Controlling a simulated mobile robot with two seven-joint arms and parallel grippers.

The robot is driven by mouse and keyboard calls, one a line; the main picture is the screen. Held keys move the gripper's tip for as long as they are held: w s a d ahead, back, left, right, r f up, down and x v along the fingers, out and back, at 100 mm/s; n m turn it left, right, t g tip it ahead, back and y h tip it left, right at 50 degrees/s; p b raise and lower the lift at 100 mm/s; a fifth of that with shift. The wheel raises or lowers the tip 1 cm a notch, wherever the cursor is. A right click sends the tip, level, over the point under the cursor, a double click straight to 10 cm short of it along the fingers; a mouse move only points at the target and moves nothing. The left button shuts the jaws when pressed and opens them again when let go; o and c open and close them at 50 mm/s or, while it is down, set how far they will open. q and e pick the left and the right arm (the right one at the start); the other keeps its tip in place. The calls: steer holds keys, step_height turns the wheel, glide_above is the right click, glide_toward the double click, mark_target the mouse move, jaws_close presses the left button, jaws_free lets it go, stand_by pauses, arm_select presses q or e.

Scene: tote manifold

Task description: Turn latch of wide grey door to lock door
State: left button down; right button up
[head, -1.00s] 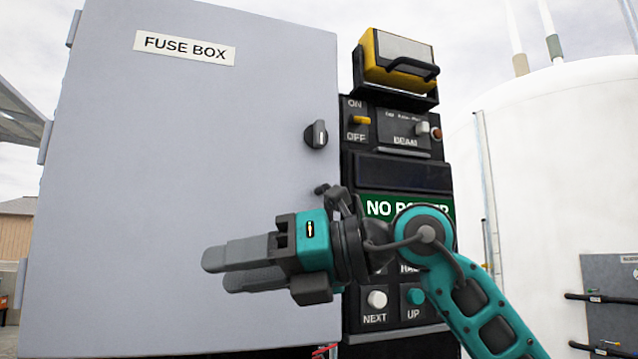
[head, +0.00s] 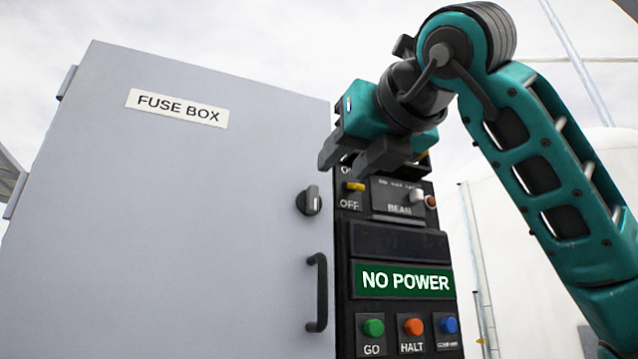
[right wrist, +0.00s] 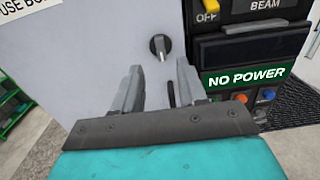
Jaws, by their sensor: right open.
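The wide grey door (head: 170,230), labelled "FUSE BOX", stands shut and fills the left of the head view. Its dark latch knob (head: 309,201) sits near the door's right edge, with its grip roughly upright. The latch also shows in the right wrist view (right wrist: 159,46), ahead of and between the fingers. A black handle (head: 317,292) is below the latch. My right gripper (head: 348,160) is open and empty, above and to the right of the latch in the head view, apart from it. My left gripper is not in view.
A black control panel stands right of the door, with a yellow switch (head: 354,186), a green "NO POWER" display (head: 404,281) and several coloured buttons below. A white tank (head: 510,190) is behind at right. The space in front of the door is clear.

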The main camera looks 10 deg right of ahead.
mark_target(315, 190)
steer(key=w, duration=0.3)
steer(key=w+a+p, duration=0.1)
steer(key=w, duration=0.5)
steer(key=shift+a+p, duration=0.3)
steer(key=shift+a, duration=0.05)
steer(key=shift+s, duration=0.1)
steer(key=shift+c, duration=0.4)
jaws_close()
